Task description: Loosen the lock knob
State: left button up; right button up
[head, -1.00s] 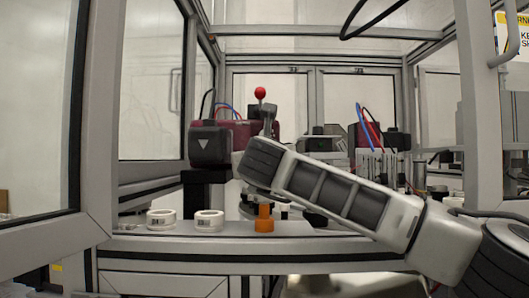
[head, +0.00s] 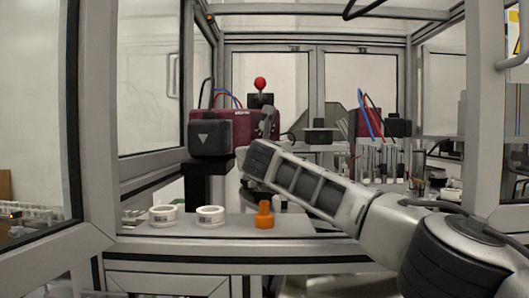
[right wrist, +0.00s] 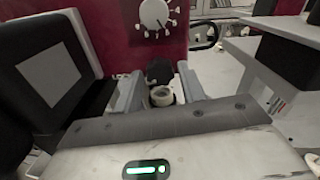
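A dark red machine (head: 236,128) stands inside the cell behind my right arm. In the right wrist view, a dark round knob (right wrist: 159,71), apparently the lock knob, sits low on its face beside small lettering. A pale ring-shaped part (right wrist: 162,96) lies just in front of the knob. My right gripper (right wrist: 161,84) has its grey fingers apart, one on each side of the knob; contact cannot be made out. In the head view, the right gripper (head: 268,124) is at the machine's front right, and the arm hides part of that area. My left gripper is not in view.
A white dial (right wrist: 153,13) is above the knob. A black block (head: 211,139) juts out at the machine's left. Two white rings (head: 210,215) and an orange part (head: 264,215) stand on the front ledge (head: 232,228). Frame posts (head: 97,110) border the opening.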

jog(key=c, duration=0.5)
jog(key=shift+n+b, duration=0.35)
jog(key=shift+n, duration=0.45)
jog(key=shift+c, duration=0.2)
jog(key=o, duration=1)
jog(key=shift+c, duration=0.2)
